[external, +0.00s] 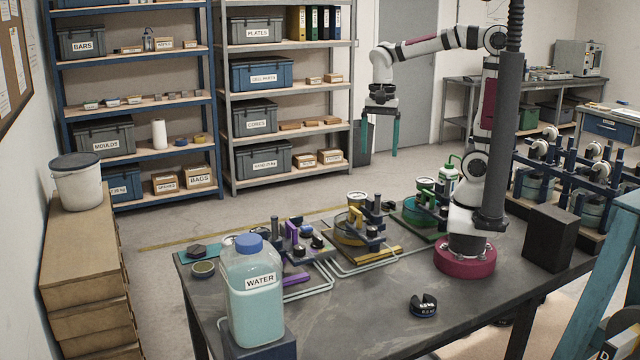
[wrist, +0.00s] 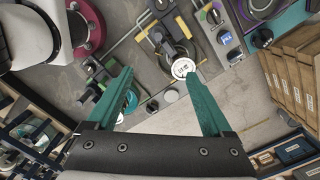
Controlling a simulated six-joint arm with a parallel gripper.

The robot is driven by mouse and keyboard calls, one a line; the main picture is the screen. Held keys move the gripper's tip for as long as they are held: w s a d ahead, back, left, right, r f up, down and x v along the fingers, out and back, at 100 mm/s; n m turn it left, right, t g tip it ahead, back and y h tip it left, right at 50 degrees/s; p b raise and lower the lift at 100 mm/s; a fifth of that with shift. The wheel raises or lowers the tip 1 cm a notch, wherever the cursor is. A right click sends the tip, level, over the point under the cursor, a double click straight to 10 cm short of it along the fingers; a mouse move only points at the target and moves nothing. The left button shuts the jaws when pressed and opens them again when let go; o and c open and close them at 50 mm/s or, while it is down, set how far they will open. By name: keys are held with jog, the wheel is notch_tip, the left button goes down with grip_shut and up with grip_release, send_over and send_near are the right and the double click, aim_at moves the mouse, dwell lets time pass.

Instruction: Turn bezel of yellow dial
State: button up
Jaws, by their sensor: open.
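The yellow station (external: 362,232) stands on the dark bench between a purple one and a green one. A round white-faced dial (external: 357,198) is at its back edge; in the wrist view this dial (wrist: 183,68) lies face up, close beside the right fingertip in the picture. Its bezel is too small to read, and I cannot tell its setting. My gripper (external: 379,153) has two teal fingers, spread apart and pointing down, high above and behind the stations. It is empty and touches nothing. In the wrist view my gripper (wrist: 160,80) frames the floor and bench edge.
The green station (external: 424,213) is right of the yellow one and the purple station (external: 298,240) left. A water jug (external: 252,290) stands at the bench's front left. A black block (external: 549,240) sits at the right. Open air surrounds the gripper.

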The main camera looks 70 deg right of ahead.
aim_at(357, 195)
jog(key=w+d+m, duration=0.4)
jog(key=w+m, duration=0.2)
jog(key=shift+h, duration=0.3)
jog(key=f, duration=1.4)
jog(key=shift+w+a+f, duration=0.15)
jog(key=shift+a+f, duration=0.05)
jog(key=shift+f, duration=0.05)
jog(key=c, duration=1.1)
